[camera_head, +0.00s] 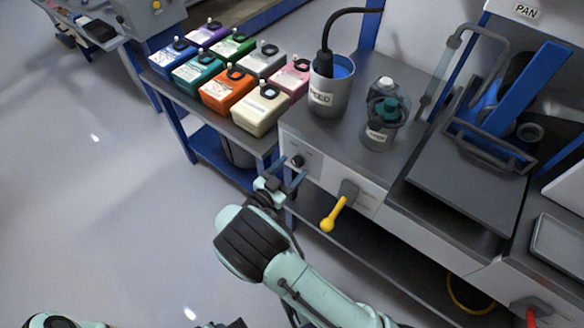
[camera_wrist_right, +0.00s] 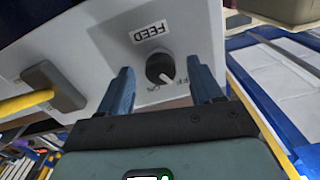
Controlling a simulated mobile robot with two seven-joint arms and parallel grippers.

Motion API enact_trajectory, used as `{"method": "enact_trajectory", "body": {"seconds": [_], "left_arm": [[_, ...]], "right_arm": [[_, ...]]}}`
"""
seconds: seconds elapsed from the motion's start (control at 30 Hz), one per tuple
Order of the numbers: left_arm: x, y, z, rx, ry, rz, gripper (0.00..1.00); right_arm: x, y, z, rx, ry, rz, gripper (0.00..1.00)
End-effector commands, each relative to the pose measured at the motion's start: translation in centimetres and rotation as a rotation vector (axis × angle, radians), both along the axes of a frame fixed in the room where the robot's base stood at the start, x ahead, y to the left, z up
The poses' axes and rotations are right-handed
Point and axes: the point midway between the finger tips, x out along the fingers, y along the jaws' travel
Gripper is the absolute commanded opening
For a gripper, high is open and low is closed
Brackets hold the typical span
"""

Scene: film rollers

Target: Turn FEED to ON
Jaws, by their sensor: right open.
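The FEED knob (camera_head: 298,160) is a small black dial on the white front panel of the bench. In the right wrist view the knob (camera_wrist_right: 157,66) has a white pointer aimed down and right, near the small OFF and ON lettering; which mark it meets is hard to tell. The FEED label (camera_wrist_right: 150,32) is beside it. My right gripper (camera_head: 292,170) is open in front of the panel. In the wrist view its two blue fingers (camera_wrist_right: 160,70) stand apart on either side of the knob, with nothing visibly held.
A yellow-handled lever (camera_head: 334,213) sits on the same panel, right of the knob. Several coloured containers (camera_head: 227,91) stand on the side table at left. Open floor lies left.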

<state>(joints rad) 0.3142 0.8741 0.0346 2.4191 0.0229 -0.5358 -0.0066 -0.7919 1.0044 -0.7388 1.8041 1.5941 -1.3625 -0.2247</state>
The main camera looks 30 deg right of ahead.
Motion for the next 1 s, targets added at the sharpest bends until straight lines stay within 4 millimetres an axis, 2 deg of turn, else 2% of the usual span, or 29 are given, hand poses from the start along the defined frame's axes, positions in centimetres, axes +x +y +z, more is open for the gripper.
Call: {"method": "enact_trajectory", "body": {"seconds": [0.13,0.4,0.43,0.6,1.0], "left_arm": [[0.20,0.11,-0.15,0.002,-0.005,0.003,0.43],[0.23,0.12,-0.15,0.002,-0.006,0.003,0.43],[0.23,0.12,-0.15,0.002,-0.006,0.003,0.43],[0.22,0.11,-0.15,0.002,-0.006,0.003,0.43],[0.17,0.08,-0.13,0.002,-0.004,0.001,0.43]], "right_arm": [[0.35,-0.92,0.00,0.000,0.000,-0.001,0.65],[0.42,-1.04,0.03,0.000,0.000,0.000,0.65],[0.41,-1.03,0.03,0.000,0.000,0.000,0.62],[0.41,-1.02,0.03,0.000,0.000,0.000,0.09],[0.42,-1.01,0.06,0.022,-0.055,-0.001,0.09]]}}
